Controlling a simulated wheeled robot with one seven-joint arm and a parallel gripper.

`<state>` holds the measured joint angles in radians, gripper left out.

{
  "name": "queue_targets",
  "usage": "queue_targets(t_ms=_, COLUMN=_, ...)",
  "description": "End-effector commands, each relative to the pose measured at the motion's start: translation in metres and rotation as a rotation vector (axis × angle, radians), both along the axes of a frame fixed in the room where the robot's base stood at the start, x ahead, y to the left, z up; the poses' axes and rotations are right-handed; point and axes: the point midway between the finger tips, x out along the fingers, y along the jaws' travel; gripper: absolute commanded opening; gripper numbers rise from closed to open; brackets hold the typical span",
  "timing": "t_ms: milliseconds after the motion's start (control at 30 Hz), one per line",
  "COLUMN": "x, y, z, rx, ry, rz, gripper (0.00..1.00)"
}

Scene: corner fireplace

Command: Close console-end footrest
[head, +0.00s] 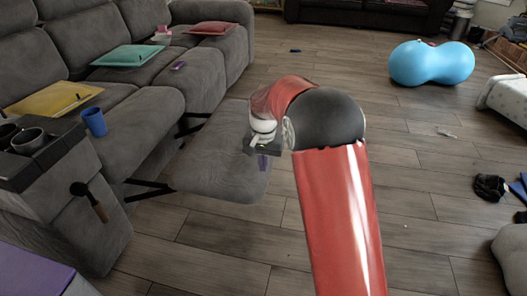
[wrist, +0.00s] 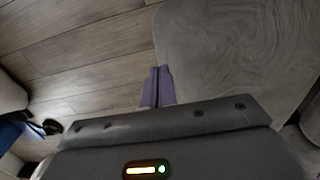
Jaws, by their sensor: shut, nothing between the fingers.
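The console-end footrest (head: 215,165) is a grey padded panel extended out from the grey sofa, held on dark metal linkages (head: 150,190). It also fills the right of the wrist view (wrist: 240,55). My gripper (head: 263,163) is at the footrest's outer edge, with its purple fingers pointing down. In the wrist view the fingers (wrist: 157,82) are together and empty, lying along the footrest's edge with floor on their left. I cannot tell whether they touch the footrest. My red arm hides the floor beyond it.
A blue peanut ball (head: 432,63) is at the back right. Wood floor (head: 220,235) in front of the footrest is clear.

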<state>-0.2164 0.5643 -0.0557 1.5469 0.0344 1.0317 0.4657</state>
Motion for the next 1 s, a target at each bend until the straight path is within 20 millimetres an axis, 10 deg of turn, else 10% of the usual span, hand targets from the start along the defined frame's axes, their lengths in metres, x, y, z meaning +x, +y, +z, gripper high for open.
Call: queue_targets(t_ms=1000, x=0.014, y=0.003, z=-0.073, rx=0.049, ry=-0.014, rz=-0.002, gripper=0.0)
